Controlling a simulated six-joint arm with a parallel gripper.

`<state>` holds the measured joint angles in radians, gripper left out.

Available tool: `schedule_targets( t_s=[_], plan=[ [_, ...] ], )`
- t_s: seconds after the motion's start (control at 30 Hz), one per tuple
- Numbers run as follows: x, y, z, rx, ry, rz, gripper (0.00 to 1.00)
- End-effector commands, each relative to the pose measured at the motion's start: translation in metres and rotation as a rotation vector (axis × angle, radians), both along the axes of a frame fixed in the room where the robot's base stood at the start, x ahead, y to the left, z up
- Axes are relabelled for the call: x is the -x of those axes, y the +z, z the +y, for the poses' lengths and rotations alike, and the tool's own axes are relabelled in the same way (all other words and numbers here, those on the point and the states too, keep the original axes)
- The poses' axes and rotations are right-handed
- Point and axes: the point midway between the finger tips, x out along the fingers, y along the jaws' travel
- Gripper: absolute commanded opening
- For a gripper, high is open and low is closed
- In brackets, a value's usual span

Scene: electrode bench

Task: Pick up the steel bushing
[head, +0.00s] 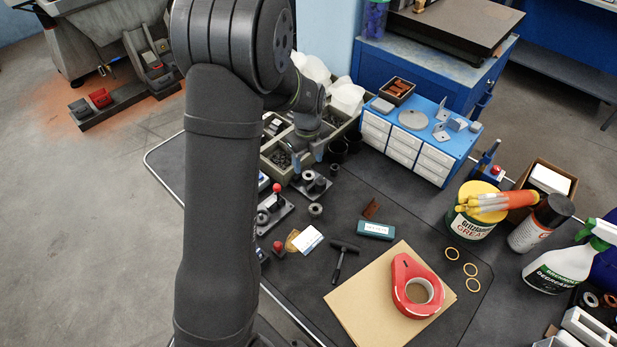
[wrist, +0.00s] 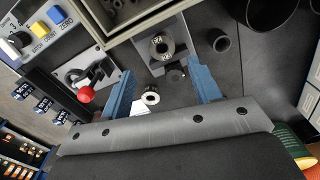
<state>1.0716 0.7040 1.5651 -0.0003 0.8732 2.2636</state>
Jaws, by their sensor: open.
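A steel bushing (head: 316,210), a short grey ring with a dark bore, stands on the dark mat. In the wrist view the bushing (wrist: 151,96) shows between my fingers, nearer the left one, partly close to the gripper body's edge. My gripper (wrist: 160,69) is open with two blue fingers and nothing held. In the head view my gripper (head: 319,153) is further back than the bushing, partly hidden by my arm.
A square fixture block (wrist: 166,58) with a round metal piece lies beyond the fingertips. A dark ring (wrist: 220,40) stands right of it. A red-knobbed switch (wrist: 87,94) is at left. Grey parts bins (head: 282,158) and a blue drawer unit (head: 418,140) stand behind.

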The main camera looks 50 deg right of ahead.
Motion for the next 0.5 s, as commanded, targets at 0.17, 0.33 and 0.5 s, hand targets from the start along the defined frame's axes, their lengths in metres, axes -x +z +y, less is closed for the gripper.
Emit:
schedule_targets(
  t_s=[0.17,0.33,0.5],
  plan=[
    [0.0,-0.013,0.0,0.0,0.0,0.0,0.57],
    [-0.001,-0.031,-0.002,-0.003,0.0,0.001,0.57],
    [-0.003,-0.054,-0.004,-0.001,0.0,0.0,0.57]
  ],
)
